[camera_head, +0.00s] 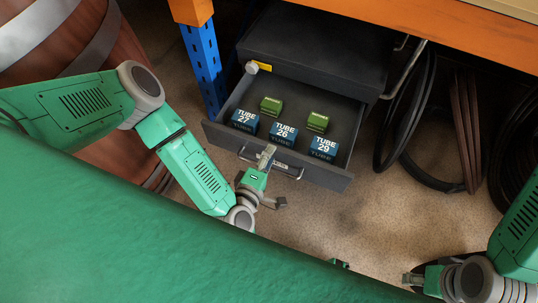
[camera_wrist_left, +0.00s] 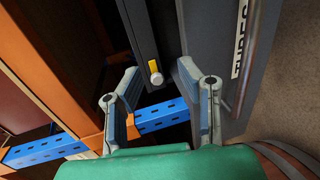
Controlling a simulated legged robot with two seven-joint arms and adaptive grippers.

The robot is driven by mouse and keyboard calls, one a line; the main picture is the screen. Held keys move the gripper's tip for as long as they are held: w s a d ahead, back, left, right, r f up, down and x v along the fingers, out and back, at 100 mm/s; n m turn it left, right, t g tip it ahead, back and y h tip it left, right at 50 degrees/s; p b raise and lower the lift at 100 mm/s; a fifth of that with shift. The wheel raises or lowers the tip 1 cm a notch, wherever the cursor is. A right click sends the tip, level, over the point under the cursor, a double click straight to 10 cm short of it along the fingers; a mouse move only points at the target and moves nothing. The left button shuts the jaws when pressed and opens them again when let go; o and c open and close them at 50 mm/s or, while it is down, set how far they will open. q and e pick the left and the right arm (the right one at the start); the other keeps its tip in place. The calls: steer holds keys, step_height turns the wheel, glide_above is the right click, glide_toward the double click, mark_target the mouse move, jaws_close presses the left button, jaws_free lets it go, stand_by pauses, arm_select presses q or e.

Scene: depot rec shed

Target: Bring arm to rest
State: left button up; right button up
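My left gripper (camera_head: 276,178) is open and empty, in front of an open dark drawer (camera_head: 222,134). Its upper finger overlaps the drawer's front near the handle (camera_head: 290,171) in the head view; I cannot tell if it touches. In the left wrist view the two fingers of my left gripper (camera_wrist_left: 160,84) stand wide apart with nothing between them. My right gripper (camera_head: 413,281) is low at the bottom right of the head view, pointing left. Its fingers are small and partly hidden, so its opening is unclear.
The drawer holds blue boxes marked TUBE 27 (camera_head: 244,121), TUBE 26 (camera_head: 283,134) and TUBE 29 (camera_head: 323,149), and two green boxes (camera_head: 271,105). A blue post (camera_head: 205,68) stands left of it. Black hoops (camera_head: 405,115) hang right. The floor (camera_head: 350,222) before the drawer is clear.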

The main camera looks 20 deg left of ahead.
stand_by(0.3)
arm_select(q)
steer(key=s+d+m+g+h, duration=0.3)
steer(key=d+m+g+h, duration=0.1)
steer(key=d+m, duration=0.15)
steer(key=s+a+f+m+g, duration=0.1)
steer(key=s+a+m+g, duration=0.2)
steer(key=s+m+g, duration=0.3)
steer(key=s+a+r+m+g+y, duration=0.3)
steer(key=s+a, duration=0.2)
steer(key=a, duration=0.4)
steer(key=s+a+r+m+g+y, duration=0.25)
steer(key=s+a+m, duration=0.2)
steer(key=a, duration=0.45)
step_height(320, 180, up, 12)
steer(key=d+p, duration=0.1)
steer(key=p, duration=1.1)
steer(key=shift+f+n+h, duration=0.15)
steer(key=shift+n+h, duration=0.25)
steer(key=shift+h, duration=0.05)
steer(key=shift+w+f+t, duration=0.1)
steer(key=shift+t, duration=0.15)
